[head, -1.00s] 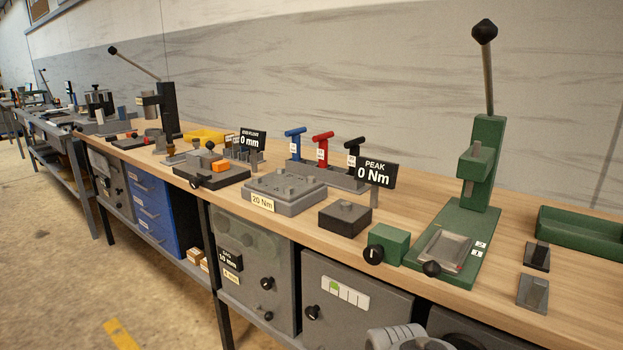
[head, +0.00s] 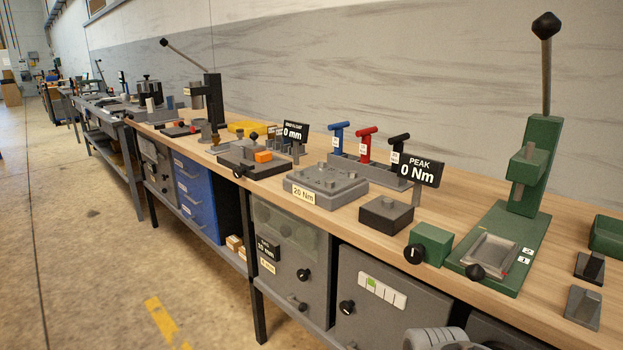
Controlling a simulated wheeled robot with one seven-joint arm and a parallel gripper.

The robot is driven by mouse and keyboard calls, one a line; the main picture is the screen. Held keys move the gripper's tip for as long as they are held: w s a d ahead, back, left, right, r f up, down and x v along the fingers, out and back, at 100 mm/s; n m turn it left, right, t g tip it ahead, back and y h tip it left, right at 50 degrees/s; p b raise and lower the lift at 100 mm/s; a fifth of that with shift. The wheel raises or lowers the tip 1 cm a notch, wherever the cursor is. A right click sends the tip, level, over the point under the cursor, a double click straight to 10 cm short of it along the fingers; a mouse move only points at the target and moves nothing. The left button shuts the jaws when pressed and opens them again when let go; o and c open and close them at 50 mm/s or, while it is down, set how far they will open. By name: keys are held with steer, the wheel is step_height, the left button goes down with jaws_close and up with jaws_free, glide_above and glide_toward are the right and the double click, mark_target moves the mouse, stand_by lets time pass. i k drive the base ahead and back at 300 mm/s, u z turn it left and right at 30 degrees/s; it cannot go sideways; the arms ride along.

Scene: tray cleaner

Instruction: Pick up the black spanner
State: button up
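The black spanner (head: 399,142) is a T-handled tool with a white tag on its shaft. It stands upright at the right end of a grey rack (head: 345,170), beside a red spanner (head: 365,143) and a blue spanner (head: 338,135). The "PEAK 0 Nm" sign stands just in front and to the right, hiding part of its lower end. Only a pale grey piece, which looks like part of my arm, shows at the bottom edge. My gripper is not in view.
In front of the rack are a grey "20 Nm" plate (head: 324,181), a dark block (head: 386,214) and the PEAK sign (head: 419,170). A green lever press (head: 525,165) stands to the right. Cabinets fill the space below the wooden bench (head: 400,262); open floor lies left.

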mark_target(397, 142)
steer(key=u, duration=0.65)
steer(key=i, duration=0.75)
steer(key=u, duration=0.55)
